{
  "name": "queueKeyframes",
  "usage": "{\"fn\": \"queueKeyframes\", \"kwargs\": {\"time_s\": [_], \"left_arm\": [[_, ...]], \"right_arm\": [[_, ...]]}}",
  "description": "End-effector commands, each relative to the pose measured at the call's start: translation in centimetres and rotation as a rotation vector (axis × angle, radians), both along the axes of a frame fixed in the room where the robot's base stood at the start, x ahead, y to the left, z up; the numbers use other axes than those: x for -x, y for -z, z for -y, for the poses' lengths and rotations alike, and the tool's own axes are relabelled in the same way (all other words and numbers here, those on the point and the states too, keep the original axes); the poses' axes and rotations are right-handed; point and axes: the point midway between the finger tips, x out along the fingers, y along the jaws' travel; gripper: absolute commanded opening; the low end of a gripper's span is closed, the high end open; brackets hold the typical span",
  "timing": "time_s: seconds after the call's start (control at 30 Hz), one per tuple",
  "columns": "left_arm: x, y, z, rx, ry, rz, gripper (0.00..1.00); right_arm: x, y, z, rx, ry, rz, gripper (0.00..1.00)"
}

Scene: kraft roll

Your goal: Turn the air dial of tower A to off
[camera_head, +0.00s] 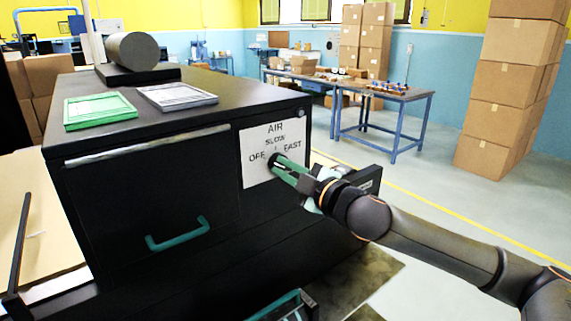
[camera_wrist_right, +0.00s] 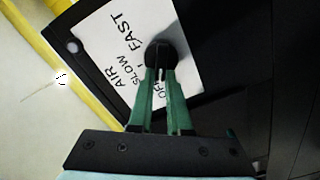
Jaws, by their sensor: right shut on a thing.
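The air dial (camera_head: 273,160) is a round black knob on a white plate (camera_head: 256,172) marked AIR, OFF, SLOW and FAST. The plate is on the front of a black cabinet (camera_head: 120,185); I see no letter A on it. My right gripper (camera_head: 279,165) has its green fingers shut on the dial. In the right wrist view the fingertips (camera_wrist_right: 161,74) meet the black dial (camera_wrist_right: 160,52), partly covering it and the OFF mark. I cannot clearly tell where its pointer stands. My left gripper is not clearly in view.
A teal drawer handle (camera_head: 178,235) sticks out left of the plate. A green frame (camera_head: 100,110), a grey frame (camera_head: 177,95) and a grey roll (camera_head: 133,51) are on the cabinet top. A teal and dark part (camera_head: 285,307) shows below. Stacked boxes (camera_head: 510,90) stand right.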

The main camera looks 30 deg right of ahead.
Motion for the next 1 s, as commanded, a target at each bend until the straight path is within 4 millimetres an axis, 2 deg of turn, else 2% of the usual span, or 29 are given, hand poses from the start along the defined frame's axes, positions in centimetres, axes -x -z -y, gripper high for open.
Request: {"fn": "queueKeyframes", "kwargs": {"time_s": [0.57, 0.6, 0.8, 0.87, 1.0], "left_arm": [[0.15, -0.05, 0.03, 0.0, 0.0, -0.006, 0.5], [0.15, -0.05, 0.04, 0.0, 0.0, -0.006, 0.5], [0.17, -0.05, 0.07, 0.0, 0.0, -0.007, 0.5], [0.18, -0.04, 0.07, 0.0, 0.0, -0.007, 0.5], [0.19, -0.05, 0.08, 0.001, 0.001, -0.007, 0.5]], "right_arm": [[0.0, 0.13, -0.03, 0.036, 0.0, 0.001, 0.0], [0.0, 0.13, -0.03, 0.036, 0.0, 0.001, 0.18], [0.0, 0.1, -0.03, 0.035, -0.001, 0.002, 0.41], [0.0, 0.1, -0.03, 0.035, -0.001, 0.002, 0.46], [0.0, 0.08, -0.02, 0.035, 0.0, 0.003, 0.46]]}}
